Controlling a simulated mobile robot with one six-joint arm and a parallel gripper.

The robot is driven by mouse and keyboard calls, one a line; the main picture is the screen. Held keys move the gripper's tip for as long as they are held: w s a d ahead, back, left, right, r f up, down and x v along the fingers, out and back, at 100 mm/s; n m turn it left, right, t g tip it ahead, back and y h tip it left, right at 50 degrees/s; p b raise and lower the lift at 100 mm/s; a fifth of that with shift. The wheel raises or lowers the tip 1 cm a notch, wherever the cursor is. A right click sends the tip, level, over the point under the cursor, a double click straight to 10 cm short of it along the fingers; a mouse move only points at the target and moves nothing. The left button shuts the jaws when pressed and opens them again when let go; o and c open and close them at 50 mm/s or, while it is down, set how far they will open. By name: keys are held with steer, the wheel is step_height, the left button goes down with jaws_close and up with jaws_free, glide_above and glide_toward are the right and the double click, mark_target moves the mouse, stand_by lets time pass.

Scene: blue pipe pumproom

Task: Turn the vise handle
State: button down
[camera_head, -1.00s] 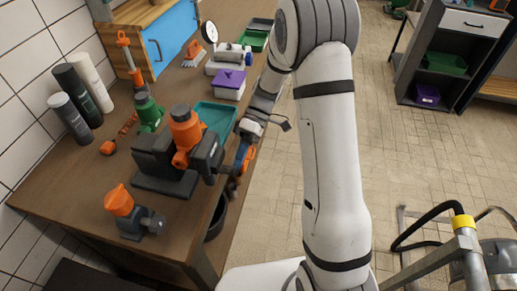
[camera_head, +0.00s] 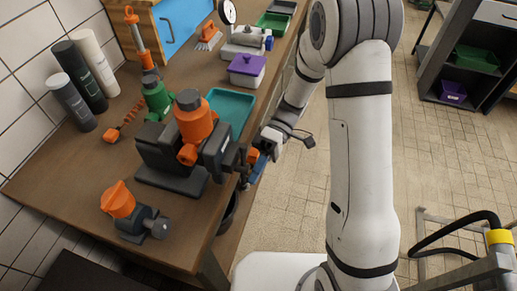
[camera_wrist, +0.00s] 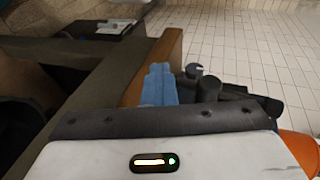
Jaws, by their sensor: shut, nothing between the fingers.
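The dark grey vise (camera_head: 172,180) stands on the wooden bench near its right edge. An orange part with a dark cap (camera_head: 195,117) is at its jaws. The vise's dark screw and handle end (camera_head: 241,163) stick out to the right, past the bench edge. In the wrist view, dark rounded vise parts (camera_wrist: 208,88) show just right of my fingers. My gripper (camera_head: 257,172) is beside the handle end, low at the bench edge. Its blue fingers (camera_wrist: 160,82) are shut together and empty. I cannot tell whether they touch the handle.
A smaller orange-topped tool (camera_head: 131,207) stands at the bench front. A green part (camera_head: 156,97), a teal tray (camera_head: 231,109) and a purple-lidded box (camera_head: 246,70) lie behind the vise. A dark bin (camera_head: 229,212) is beneath the edge. The tiled floor right of the bench has free room.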

steer(key=shift+s+a+f+b, duration=0.2)
steer(key=shift+s+f+b, duration=0.35)
steer(key=shift+s, duration=0.2)
stand_by(0.5)
